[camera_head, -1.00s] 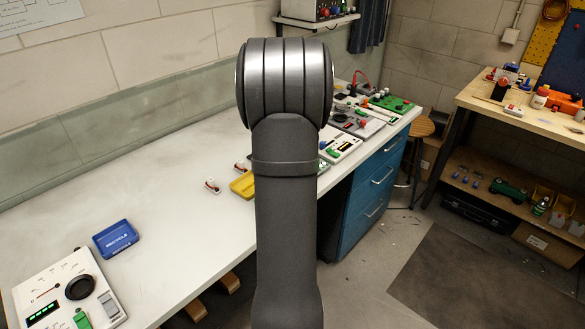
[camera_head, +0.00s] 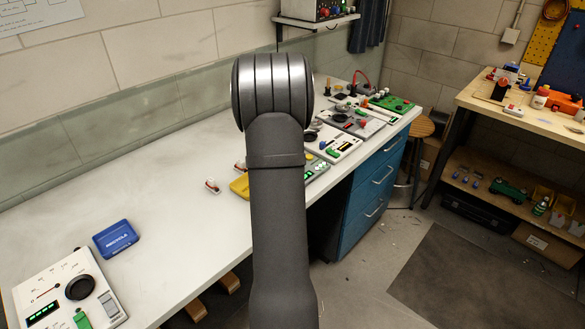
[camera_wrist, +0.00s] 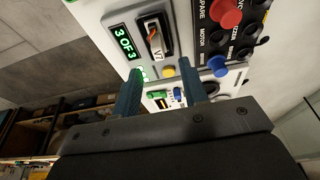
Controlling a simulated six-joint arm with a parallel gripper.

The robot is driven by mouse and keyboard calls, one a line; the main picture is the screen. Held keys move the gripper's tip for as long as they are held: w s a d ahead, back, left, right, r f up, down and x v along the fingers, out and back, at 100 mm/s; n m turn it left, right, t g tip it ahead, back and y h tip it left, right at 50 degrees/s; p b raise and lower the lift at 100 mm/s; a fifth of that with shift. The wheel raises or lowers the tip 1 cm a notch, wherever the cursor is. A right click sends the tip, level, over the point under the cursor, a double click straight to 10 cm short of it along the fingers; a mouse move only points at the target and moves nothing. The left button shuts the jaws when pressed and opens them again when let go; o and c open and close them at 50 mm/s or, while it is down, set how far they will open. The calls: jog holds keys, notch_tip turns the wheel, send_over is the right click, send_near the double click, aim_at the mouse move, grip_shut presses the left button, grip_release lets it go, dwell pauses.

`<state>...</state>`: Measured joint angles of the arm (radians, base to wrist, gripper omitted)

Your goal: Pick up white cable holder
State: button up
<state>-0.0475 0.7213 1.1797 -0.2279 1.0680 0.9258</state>
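I cannot clearly identify a white cable holder. One small white piece (camera_head: 212,186) with dark and red parts lies on the bench in the head view, left of my arm; it is too small to name. Panel controls show through the gap. My arm hides the gripper in the head view.
Red (camera_wrist: 226,14) and blue (camera_wrist: 218,66) knobs stick up near the fingers. The bench's middle left is clear.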

jog(key=x, duration=0.7)
jog(key=shift+s+d+f, duration=0.1)
jog(key=shift+f, duration=0.15)
jog(key=shift+c, duration=0.4)
grip_shut()
